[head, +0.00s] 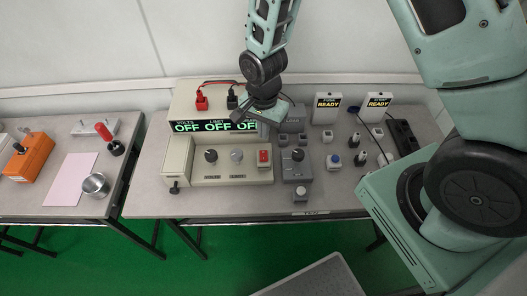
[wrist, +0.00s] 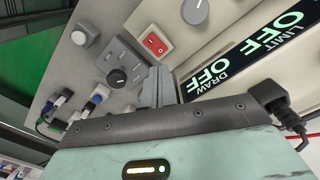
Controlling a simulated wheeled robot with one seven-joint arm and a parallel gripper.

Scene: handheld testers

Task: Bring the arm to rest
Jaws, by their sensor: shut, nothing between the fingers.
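My gripper (head: 266,118) hangs in front of the right end of the bench supply's display in the head view. In the wrist view the fingers of my gripper (wrist: 160,86) are together and empty. They appear over the area between the supply and a grey knob box; contact cannot be told. The beige supply (head: 182,160) stands on the bench, its display (head: 204,126) reading OFF in three places. Its red rocker switch (head: 264,157) also shows in the wrist view (wrist: 156,44). My arm comes down from the top of the head view, partly hiding the display.
The grey knob box (head: 296,164) stands right of the supply. Two white READY units (head: 328,108) (head: 378,106) stand at the back right. Small knobs and plugs lie before them. A left table (head: 40,205) holds an orange box (head: 29,157) and metal cup (head: 95,185).

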